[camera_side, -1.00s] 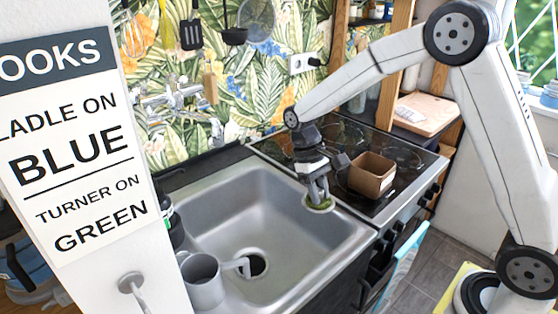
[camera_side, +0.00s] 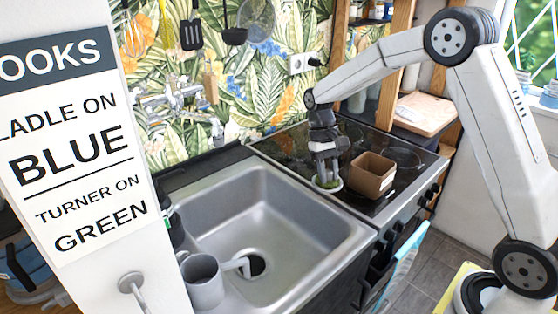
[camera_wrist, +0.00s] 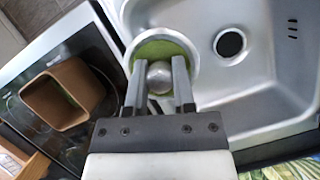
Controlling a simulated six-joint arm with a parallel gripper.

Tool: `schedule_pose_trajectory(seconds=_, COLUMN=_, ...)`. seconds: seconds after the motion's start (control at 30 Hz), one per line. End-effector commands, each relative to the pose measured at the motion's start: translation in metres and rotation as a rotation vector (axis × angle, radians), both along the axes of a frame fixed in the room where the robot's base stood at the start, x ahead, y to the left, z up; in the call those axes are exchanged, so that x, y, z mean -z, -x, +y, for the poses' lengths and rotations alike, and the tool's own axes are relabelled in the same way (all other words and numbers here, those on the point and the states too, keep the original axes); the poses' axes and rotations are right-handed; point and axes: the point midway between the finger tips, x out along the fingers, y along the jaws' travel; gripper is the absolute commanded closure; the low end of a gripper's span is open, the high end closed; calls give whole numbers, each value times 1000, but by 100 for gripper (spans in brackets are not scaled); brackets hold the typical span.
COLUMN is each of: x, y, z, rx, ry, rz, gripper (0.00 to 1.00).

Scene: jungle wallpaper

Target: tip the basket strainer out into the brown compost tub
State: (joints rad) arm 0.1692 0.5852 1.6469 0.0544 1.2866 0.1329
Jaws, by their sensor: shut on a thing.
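My gripper (camera_side: 328,163) is shut on the basket strainer (camera_side: 328,184), a small round metal-rimmed piece with green matter in it. The wrist view shows my gripper (camera_wrist: 158,68) with its fingers closed on the strainer's centre knob, the green-filled strainer (camera_wrist: 180,46) below them. The strainer is level, by the edge between sink and hob. The brown compost tub (camera_side: 373,176) stands upright on the hob, just right of the strainer in the side view. In the wrist view the tub (camera_wrist: 47,112) is at left, apart from the strainer, with some green inside.
The steel sink (camera_side: 290,212) is left of the strainer, its drain hole (camera_side: 257,266) open. A grey mug (camera_side: 203,282) stands at its front left. The black hob (camera_side: 295,145) is clear behind the tub. A wall socket and hanging utensils are at the back.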

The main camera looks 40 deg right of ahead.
Motion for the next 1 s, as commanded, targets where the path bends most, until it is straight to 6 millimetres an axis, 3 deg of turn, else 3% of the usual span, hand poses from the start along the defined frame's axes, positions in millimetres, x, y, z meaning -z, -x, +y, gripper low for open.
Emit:
schedule_pose_trajectory(seconds=0.27, x=-12, y=-14, z=-82, rx=364, ry=2, rz=-5, gripper=100)
schedule_pose_trajectory(seconds=0.6, x=-28, y=-7, z=-178, rx=762, ry=-6, rz=1, gripper=100)
schedule_pose_trajectory(seconds=0.8, x=-34, y=0, z=-210, rx=895, ry=-12, rz=5, gripper=100)
schedule_pose_trajectory(seconds=1.0, x=-35, y=3, z=-220, rx=933, ry=-13, rz=6, gripper=100)
